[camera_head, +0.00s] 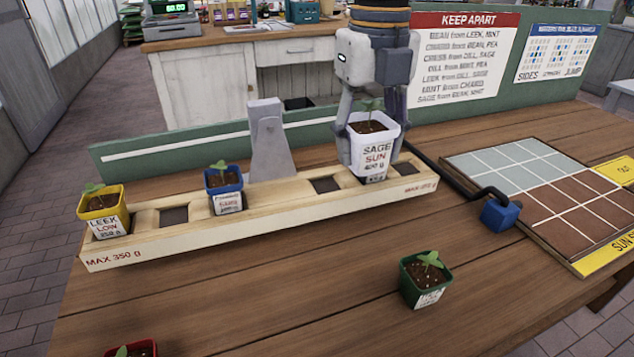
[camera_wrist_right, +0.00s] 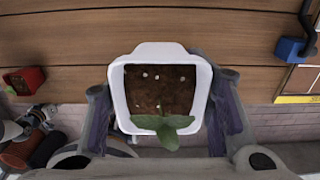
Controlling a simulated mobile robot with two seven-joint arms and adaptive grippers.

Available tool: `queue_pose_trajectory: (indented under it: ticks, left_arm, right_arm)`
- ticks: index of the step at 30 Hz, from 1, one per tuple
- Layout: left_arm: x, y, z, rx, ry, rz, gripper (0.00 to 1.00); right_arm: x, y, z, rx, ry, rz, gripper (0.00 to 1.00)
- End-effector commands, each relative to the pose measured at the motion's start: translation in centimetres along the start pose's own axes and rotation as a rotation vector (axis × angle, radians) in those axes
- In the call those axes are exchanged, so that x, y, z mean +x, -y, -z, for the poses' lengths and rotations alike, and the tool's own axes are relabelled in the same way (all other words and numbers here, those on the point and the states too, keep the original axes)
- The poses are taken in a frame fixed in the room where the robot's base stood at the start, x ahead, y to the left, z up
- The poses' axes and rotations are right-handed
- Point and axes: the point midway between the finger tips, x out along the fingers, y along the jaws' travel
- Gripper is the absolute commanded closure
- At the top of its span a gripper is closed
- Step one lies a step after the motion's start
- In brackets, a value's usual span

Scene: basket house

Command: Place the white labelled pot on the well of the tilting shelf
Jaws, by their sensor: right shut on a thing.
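The white labelled pot (camera_head: 376,157) reads "SAGE SUN" and holds soil and a small green seedling. My right gripper (camera_head: 370,150) is shut on it, a finger on each side. In the right wrist view the pot (camera_wrist_right: 160,95) sits between the fingers, seen from above. The shelf also holds a yellow pot (camera_head: 103,212) at the left end and a blue pot (camera_head: 224,188). My left gripper is not in the head view.
Empty wells show left (camera_head: 173,215) and right (camera_head: 325,185) of the blue pot. A green pot (camera_head: 426,280) and a red pot (camera_head: 132,349) stand on the table. A grey post (camera_head: 268,140) rises behind the shelf. A blue block (camera_head: 500,215) and gridded board (camera_head: 545,190) lie right.

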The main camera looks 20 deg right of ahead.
Motion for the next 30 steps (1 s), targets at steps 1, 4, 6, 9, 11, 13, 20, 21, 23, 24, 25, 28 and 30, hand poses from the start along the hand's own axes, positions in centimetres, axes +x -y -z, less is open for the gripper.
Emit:
queue_pose_trajectory:
  ticks: [1,4,6,9,11,13,20,21,23,24,25,28,30]
  left_arm:
    - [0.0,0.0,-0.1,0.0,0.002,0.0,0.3]
    - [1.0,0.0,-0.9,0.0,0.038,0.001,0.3]
    - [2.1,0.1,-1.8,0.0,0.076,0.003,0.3]
    - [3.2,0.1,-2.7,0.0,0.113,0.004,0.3]
    - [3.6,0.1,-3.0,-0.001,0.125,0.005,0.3]
    - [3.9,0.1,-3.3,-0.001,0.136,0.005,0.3]
    - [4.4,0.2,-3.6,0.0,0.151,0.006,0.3]
    - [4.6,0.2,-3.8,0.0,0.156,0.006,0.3]
    - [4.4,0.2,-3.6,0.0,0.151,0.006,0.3]
    - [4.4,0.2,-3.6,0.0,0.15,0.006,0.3]
    - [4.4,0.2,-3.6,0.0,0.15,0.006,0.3]
    - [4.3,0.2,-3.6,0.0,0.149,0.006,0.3]
    - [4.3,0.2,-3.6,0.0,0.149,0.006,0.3]
  right_arm:
    - [0.6,0.0,-1.0,0.005,-0.003,0.001,1.0]
    - [2.6,-0.1,-4.2,0.004,-0.013,0.002,1.0]
    - [4.0,-0.2,-6.5,0.003,-0.018,0.002,1.0]
    - [5.8,-0.2,-9.3,0.002,-0.02,0.002,1.0]
    - [7.1,-0.2,-10.3,0.001,-0.018,0.002,1.0]
    - [8.2,-0.2,-11.4,0.001,-0.013,0.002,1.0]
    - [9.8,-0.2,-13.2,0.0,-0.003,0.001,1.0]
    - [10.4,-0.2,-13.6,-0.001,-0.004,0.002,1.0]
    - [11.4,-0.2,-13.4,-0.001,-0.003,0.001,1.0]
    - [12.2,-0.2,-13.3,-0.001,-0.003,0.001,1.0]
    - [12.5,-0.2,-13.4,-0.001,-0.001,0.0,1.0]
    - [12.7,-0.2,-13.4,0.0,0.002,0.0,1.0]
    - [12.7,-0.2,-13.4,0.0,0.002,0.0,1.0]
